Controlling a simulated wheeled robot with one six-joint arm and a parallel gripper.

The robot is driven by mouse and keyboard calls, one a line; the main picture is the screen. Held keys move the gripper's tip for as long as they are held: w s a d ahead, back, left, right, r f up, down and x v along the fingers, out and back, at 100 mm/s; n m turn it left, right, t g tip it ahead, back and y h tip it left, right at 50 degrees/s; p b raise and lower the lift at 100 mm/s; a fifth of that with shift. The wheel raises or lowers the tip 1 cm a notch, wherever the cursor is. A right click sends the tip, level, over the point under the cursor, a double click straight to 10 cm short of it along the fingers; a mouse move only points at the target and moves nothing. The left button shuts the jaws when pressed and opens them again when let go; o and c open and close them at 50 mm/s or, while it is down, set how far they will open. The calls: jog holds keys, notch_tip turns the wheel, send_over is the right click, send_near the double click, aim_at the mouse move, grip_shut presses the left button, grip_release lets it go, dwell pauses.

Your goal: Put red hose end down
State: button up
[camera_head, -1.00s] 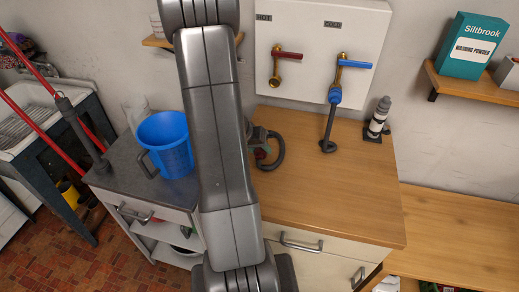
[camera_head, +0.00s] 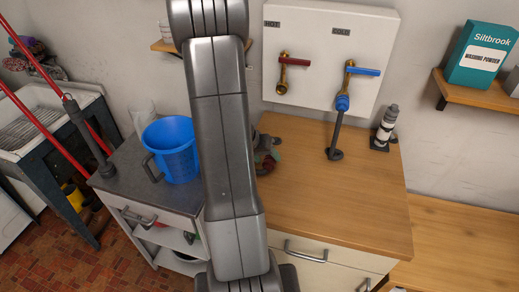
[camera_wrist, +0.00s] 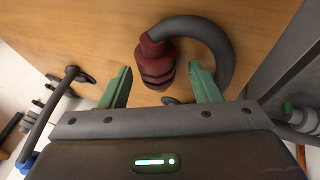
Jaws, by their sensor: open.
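The red hose end (camera_wrist: 156,62) is a ribbed dark-red fitting on a grey hose that curls round to its right in the wrist view. It shows over the wooden worktop (camera_head: 340,210). My gripper (camera_wrist: 160,88) is open, with one green finger on each side of the red end and a gap on both sides. I cannot tell whether the end touches the wood. In the head view my gripper (camera_head: 267,155) is mostly hidden behind my arm, low over the worktop's left part. The red-handled hot tap (camera_head: 282,75) is on the white wall panel above.
The blue-handled cold tap (camera_head: 347,85) has a grey hose running down to the worktop. A dark-and-white bottle (camera_head: 386,128) stands right of it. A blue jug (camera_head: 172,150) stands on the grey counter at left. The worktop's front right is clear.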

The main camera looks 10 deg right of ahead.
jog(key=shift+r+p, duration=0.7)
jog(key=shift+p, duration=0.1)
jog(key=v, duration=1.1)
jog(key=shift+a+r+p, duration=0.25)
jog(key=shift+r+p, duration=0.05)
jog(key=shift+p, duration=0.05)
jog(key=shift+s, duration=0.1)
jog(key=b+x, duration=0.2)
jog(key=x, duration=1.1)
jog(key=shift+a+f, duration=0.1)
jog(key=shift+a, duration=0.05)
jog(key=shift+s+f+b, duration=0.15)
jog(key=shift+f+b, duration=0.05)
jog(key=shift+b, duration=0.35)
jog(key=shift+r+p, duration=0.2)
jog(key=shift+p, duration=0.1)
